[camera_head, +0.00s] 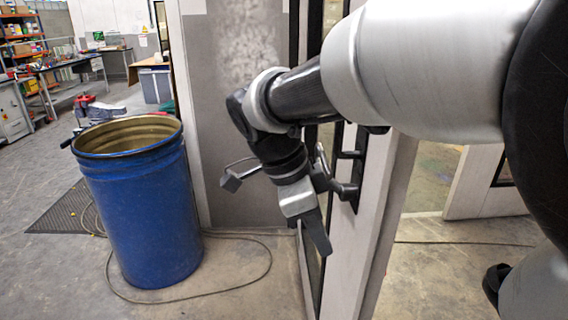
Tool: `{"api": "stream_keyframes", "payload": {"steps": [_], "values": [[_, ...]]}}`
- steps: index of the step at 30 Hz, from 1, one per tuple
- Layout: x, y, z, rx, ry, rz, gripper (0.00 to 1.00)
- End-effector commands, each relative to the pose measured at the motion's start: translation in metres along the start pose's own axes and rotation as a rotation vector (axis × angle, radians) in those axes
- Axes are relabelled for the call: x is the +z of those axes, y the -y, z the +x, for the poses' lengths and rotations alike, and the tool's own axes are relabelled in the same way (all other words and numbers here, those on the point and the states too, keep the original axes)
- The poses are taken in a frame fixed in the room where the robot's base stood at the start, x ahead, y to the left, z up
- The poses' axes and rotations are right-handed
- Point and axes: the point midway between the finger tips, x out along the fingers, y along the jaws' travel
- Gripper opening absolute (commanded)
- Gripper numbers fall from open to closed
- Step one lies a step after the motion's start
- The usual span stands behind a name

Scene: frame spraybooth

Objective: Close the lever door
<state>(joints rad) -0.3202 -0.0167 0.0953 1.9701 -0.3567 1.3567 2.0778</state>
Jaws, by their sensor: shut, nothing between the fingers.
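The lever door (345,262) is a pale-framed door with a dark glass strip, seen at a steep angle just right of the middle. It stands upright, and the floor shows to its right. I cannot tell its exact opening angle. A dark lever handle (347,190) on a dark plate sticks out from its frame. My gripper (317,240) points down just left of the handle, in front of the door's glass strip. It is shut and empty. Whether it touches the door or the handle cannot be told. My arm hides the door's upper part.
A blue open-topped drum (145,215) stands on the left, with a cable (225,287) on the floor around it. A grey wall panel (238,120) is behind my gripper. A dark mat (70,215) lies behind the drum. Floor between drum and door is mostly clear.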

Motion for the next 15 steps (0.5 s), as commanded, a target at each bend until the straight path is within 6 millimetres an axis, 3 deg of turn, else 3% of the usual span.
{"api": "stream_keyframes", "payload": {"steps": [3,8,15], "values": [[0.000,-0.001,0.030,0.005,-0.002,0.000,0.00],[0.000,-0.001,0.062,0.004,-0.001,-0.001,0.00],[-0.032,0.000,0.069,0.000,0.000,0.002,0.00]]}}
